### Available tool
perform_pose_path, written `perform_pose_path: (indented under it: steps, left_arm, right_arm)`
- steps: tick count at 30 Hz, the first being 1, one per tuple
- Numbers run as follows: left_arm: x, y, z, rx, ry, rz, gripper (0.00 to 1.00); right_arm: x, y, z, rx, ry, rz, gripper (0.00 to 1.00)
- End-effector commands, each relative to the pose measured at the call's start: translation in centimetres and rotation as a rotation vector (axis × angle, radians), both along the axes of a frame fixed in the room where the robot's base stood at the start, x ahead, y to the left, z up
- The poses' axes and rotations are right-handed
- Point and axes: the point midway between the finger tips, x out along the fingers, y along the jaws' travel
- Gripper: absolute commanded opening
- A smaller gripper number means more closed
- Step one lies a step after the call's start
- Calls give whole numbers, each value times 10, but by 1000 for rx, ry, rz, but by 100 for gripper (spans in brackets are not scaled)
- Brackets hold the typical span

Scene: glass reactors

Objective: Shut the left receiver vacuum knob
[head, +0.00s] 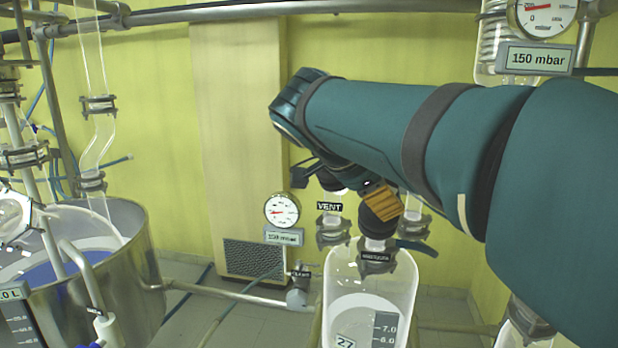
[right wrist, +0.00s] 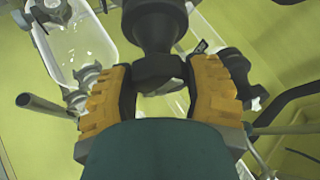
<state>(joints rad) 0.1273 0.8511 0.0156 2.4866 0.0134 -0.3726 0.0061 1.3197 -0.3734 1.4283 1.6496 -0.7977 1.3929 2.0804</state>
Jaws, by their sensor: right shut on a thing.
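The left receiver (head: 368,290) is a clear glass vessel with a scale, below my right forearm in the head view. A black knob (head: 378,222) sits over its top fitting, above a small dark label too blurred to read. My right gripper (head: 382,203) reaches down to this knob, with one orange finger pad visible and the rest hidden behind my arm. In the right wrist view, the orange fingers of my right gripper (right wrist: 168,88) are shut around a dark knob (right wrist: 160,70). My left gripper is not in view.
A VENT label (head: 330,207) marks a valve left of the knob. A dial gauge (head: 282,210) stands further left. A steel vessel (head: 125,285) is at the left, and a 150 mbar display (head: 536,59) at the upper right. Pipes cross the floor.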

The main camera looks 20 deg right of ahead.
Motion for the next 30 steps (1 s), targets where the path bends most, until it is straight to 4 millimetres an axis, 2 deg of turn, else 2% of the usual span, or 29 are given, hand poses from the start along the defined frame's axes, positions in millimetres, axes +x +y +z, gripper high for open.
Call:
perform_pose_path:
  steps: [14,15,17,18,30]
  left_arm:
    - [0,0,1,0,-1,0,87]
    - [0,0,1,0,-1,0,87]
    - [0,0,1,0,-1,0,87]
    - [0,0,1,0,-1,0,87]
    - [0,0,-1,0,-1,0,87]
  right_arm:
    - [-2,4,0,-4,-1,-12,16]
    - [-2,4,0,-4,-1,-12,58]
    - [-2,5,0,-4,-2,-12,79]
    - [-1,5,1,-4,-2,-11,84]
    - [-1,6,1,-12,-2,11,84]
